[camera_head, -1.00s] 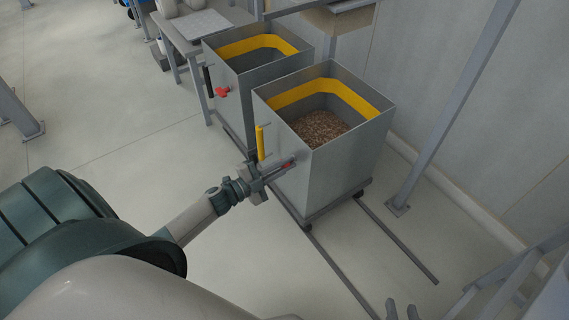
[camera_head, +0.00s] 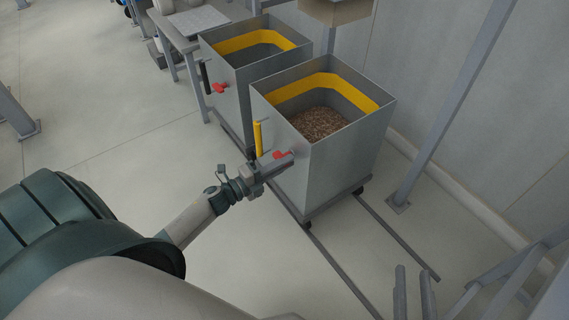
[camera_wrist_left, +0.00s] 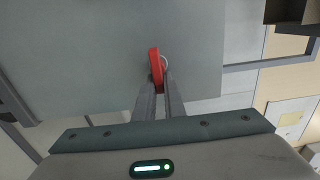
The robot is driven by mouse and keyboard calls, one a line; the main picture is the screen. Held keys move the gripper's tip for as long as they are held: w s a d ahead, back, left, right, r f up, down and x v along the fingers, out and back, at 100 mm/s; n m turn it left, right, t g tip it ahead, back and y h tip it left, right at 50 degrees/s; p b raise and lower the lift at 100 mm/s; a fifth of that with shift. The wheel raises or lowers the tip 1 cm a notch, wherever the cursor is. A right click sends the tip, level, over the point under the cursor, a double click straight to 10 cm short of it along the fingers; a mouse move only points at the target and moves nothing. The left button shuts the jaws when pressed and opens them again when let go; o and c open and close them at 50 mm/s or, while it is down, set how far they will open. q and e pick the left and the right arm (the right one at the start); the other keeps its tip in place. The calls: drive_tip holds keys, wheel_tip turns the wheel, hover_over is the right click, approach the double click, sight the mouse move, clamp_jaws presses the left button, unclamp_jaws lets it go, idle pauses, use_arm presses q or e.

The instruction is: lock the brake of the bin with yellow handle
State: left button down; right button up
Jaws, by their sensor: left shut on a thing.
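The bin with the yellow handle (camera_head: 330,176) is a grey metal box holding brown granules. Its upright yellow handle (camera_head: 258,138) is on its left face. A red brake lever (camera_head: 280,154) sits on that face, right of the handle. My left gripper (camera_head: 286,163) is shut on the red lever. In the left wrist view the lever (camera_wrist_left: 154,62) stands between the fingertips, in front of the plain grey bin wall; its lower end is hidden by the fingers. My right gripper (camera_head: 414,294) shows only as two parted fingers at the bottom edge, empty.
A second grey bin (camera_head: 228,90) with a black handle (camera_head: 205,77) and a red lever (camera_head: 219,88) stands behind. Floor rails (camera_head: 340,268) run under the near bin. A slanted grey post (camera_head: 440,110) stands to the right. The floor on the left is clear.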

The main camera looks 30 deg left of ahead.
use_arm(q)
drive_tip(key=shift+a+f, duration=0.15)
drive_tip(key=shift+a, duration=0.15)
drive_tip(key=c, duration=1.8)
unclamp_jaws()
drive_tip(key=shift+c, duration=0.2)
use_arm(e)
drive_tip(key=shift+a, duration=0.15)
use_arm(q)
drive_tip(key=shift+d, duration=0.1)
